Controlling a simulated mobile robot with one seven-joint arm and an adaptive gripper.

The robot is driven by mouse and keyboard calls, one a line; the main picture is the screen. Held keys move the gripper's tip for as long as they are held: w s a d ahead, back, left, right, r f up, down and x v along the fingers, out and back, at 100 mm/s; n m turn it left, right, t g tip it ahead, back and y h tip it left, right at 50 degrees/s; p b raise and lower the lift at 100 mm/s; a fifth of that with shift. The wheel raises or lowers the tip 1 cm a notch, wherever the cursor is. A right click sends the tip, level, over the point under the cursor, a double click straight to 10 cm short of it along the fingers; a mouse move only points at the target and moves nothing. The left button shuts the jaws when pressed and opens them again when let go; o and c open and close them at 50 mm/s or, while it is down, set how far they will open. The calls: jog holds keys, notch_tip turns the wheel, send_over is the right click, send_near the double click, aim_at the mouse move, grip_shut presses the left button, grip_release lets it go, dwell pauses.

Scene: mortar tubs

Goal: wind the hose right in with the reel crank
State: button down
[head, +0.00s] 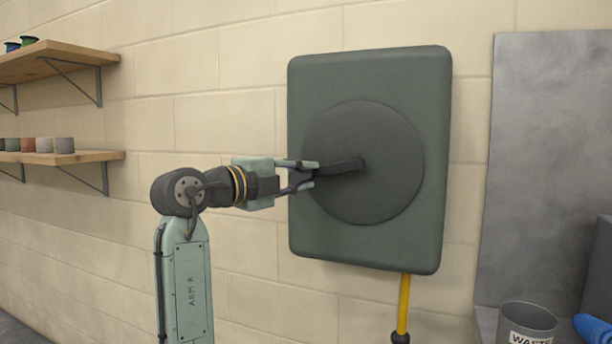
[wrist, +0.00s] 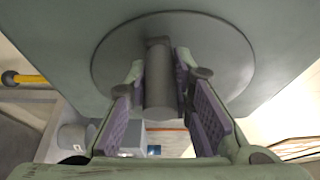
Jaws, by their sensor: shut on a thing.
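The hose reel (head: 430,100) is a dark green box on the block wall, with a round dark disc (head: 385,195) on its front. The crank (head: 345,167) runs from the disc's middle toward the left. My gripper (head: 305,175) is at the crank's left end and shut on it. In the wrist view the crank handle (wrist: 160,85) stands between the purple finger pads of my gripper (wrist: 170,105). The yellow hose (head: 404,300) hangs from the box's underside and ends in a dark fitting (head: 400,338). It also shows at the left of the wrist view (wrist: 30,79).
Two wooden shelves (head: 60,157) with small pots and spools are on the wall at left. A grey metal panel (head: 535,150) stands at right, with a waste bin (head: 527,322) and a blue object (head: 592,328) below it. The wall around the reel is clear.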

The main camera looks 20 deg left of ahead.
jog(key=r+m+p, duration=0.2)
jog(key=r, duration=0.1)
jog(key=shift+a+r+g+y, duration=0.15)
jog(key=shift+a+g+y, duration=0.05)
jog(key=shift+g+y, duration=0.2)
jog(key=shift+d+r+m+p, duration=0.2)
jog(key=shift+r+m+p, duration=0.1)
jog(key=shift+r+p, duration=0.75)
jog(key=shift+d+r+p, duration=0.2)
jog(key=shift+r+p, duration=0.1)
jog(key=shift+r, duration=0.15)
jog(key=shift+d+r+p, duration=0.2)
jog(key=shift+r+p, duration=0.1)
jog(key=shift+r, duration=0.15)
jog(key=shift+d+r, duration=0.3)
jog(key=shift+d, duration=0.15)
jog(key=c, duration=1.8)
grip_release()
jog(key=o, duration=0.4)
jog(key=shift+w+d+f, duration=0.1)
jog(key=shift+d, duration=0.05)
jog(key=shift+c, duration=0.2)
jog(key=shift+a, duration=0.2)
